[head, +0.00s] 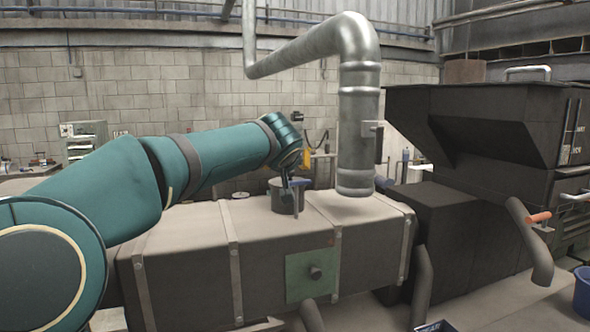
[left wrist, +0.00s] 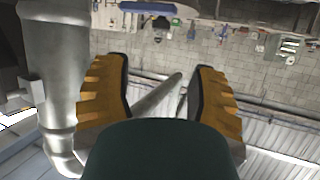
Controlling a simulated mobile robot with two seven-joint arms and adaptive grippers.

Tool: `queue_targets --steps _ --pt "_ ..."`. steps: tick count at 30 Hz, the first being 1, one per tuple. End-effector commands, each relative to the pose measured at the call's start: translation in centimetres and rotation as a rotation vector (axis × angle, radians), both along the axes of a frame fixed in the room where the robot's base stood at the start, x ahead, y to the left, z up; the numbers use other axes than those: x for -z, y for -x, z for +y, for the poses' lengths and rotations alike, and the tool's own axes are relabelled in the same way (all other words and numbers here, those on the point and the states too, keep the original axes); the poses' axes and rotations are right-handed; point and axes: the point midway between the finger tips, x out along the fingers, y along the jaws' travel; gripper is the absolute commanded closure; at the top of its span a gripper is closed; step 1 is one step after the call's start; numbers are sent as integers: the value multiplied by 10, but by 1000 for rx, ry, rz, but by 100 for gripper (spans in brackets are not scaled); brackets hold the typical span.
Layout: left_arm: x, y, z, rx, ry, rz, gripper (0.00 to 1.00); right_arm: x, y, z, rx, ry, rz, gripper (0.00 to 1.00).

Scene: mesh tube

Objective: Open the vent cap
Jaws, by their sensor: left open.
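A short dark grey cylinder (head: 279,204), which looks like the vent with its cap, stands upright on top of the large grey box-shaped duct. A small blue piece (head: 300,182) shows at its upper right, partly behind my gripper. My left gripper (head: 289,192) points down at the cylinder's top in the head view; I cannot tell whether it touches. In the left wrist view, its yellow-orange fingers (left wrist: 162,75) are spread apart with nothing seen between them but distant background. The cap's hinge or catch is hidden or too small to make out. My right gripper is not in view.
A thick metal pipe (head: 358,125) hangs just right of my left gripper and also fills the left of the left wrist view (left wrist: 58,75). The grey duct (head: 185,262) lies below. A dark machine (head: 480,125) stands at the right.

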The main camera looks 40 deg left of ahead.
Motion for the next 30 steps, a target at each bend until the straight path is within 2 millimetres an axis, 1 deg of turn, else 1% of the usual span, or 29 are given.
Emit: queue_targets --steps 5,12,18,24,30 --pt "12 -19 17 -2 2 5 42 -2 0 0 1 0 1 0" --pt "30 -53 45 0 2 6 42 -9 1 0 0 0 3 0" --pt "43 -77 65 -1 2 5 42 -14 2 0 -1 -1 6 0" --pt "50 -91 76 0 1 3 42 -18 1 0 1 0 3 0" --pt "52 -94 79 1 1 2 42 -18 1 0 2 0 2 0"
